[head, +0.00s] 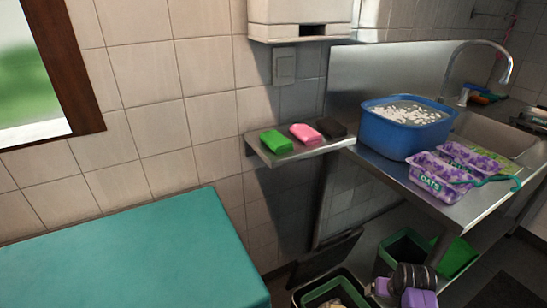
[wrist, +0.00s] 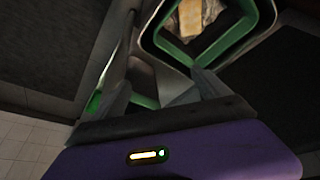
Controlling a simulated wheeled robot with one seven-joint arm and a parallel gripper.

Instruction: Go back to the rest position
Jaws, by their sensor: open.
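My gripper (wrist: 160,84) is open and empty in the wrist view, its two grey fingers apart above the purple wrist body. In the head view, purple and dark parts of my arm show low at the right, below the steel counter (head: 465,213). The fingertips cannot be made out there. A dark bin with a green inner rim (wrist: 225,52) lies beyond the fingers in the wrist view. It holds a crumpled, yellowish item (wrist: 193,17). My gripper is apart from these things.
A blue tub (head: 395,138) of white pieces and purple oats packs (head: 437,178) stand on the counter. Green (head: 276,140), pink (head: 305,133) and dark (head: 331,127) blocks lie on a small shelf. Open bins stand below. A teal-topped surface (head: 120,255) is clear at left.

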